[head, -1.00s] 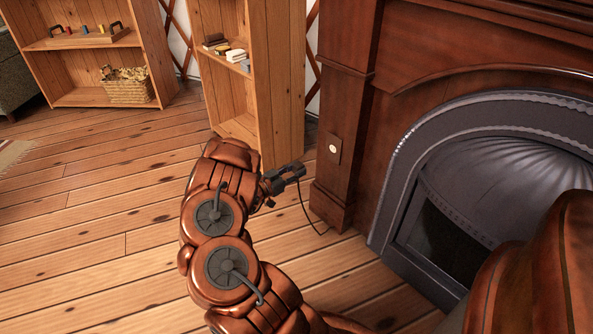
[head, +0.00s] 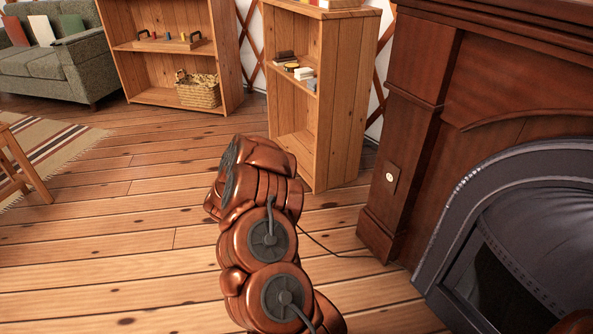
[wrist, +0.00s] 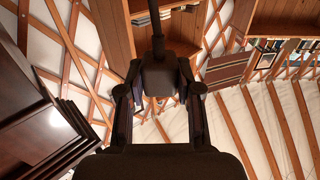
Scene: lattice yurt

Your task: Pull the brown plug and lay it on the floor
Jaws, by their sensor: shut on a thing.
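The dark brown plug (wrist: 158,76) sits between the fingertips of my gripper (wrist: 159,90) in the wrist view. The fingers are shut on its sides, and its dark cord (wrist: 157,28) runs up out of the frame. In the head view my gripper and the plug are hidden behind my copper arm. The cord (head: 325,248) shows to the right of the arm, running near the floor to the base of the wooden surround. The wall socket (head: 390,178), a small plate with a pale round face, has nothing in it.
The wooden fireplace surround (head: 420,110) stands at right. A narrow bookshelf (head: 343,100) stands behind my arm, and a wider shelf (head: 232,50) with a basket (head: 198,92) is farther back. The plank floor (head: 120,215) is clear left of my arm.

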